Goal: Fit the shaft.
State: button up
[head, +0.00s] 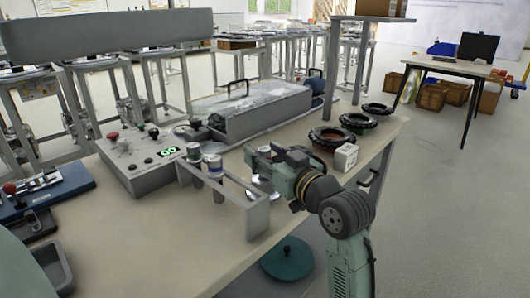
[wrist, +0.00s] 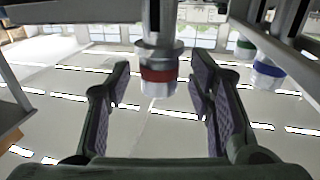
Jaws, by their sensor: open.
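A shaft with a red band (wrist: 158,75) stands between the fingers of my gripper (wrist: 160,92) in the wrist view, apparently touching neither. The wrist view looks upside down, with ceiling lights low in the picture. A blue-banded shaft (wrist: 268,70) and a green-banded one (wrist: 245,48) are to the right. In the head view, the blue-banded shaft (head: 215,167) and the green-banded shaft (head: 195,153) sit in a grey rack (head: 222,184) on the bench. My gripper (head: 256,166) is open at the rack's right end and largely hides the red-banded shaft there.
A control box (head: 145,160) with knobs and a green display stands left of the rack. A long grey housing (head: 260,112) lies behind. Dark rings (head: 332,138) and a white cube (head: 345,157) lie at the bench's right edge. A teal disc (head: 287,258) is below.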

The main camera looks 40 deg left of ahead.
jog(key=v, duration=1.2)
dwell(0.6)
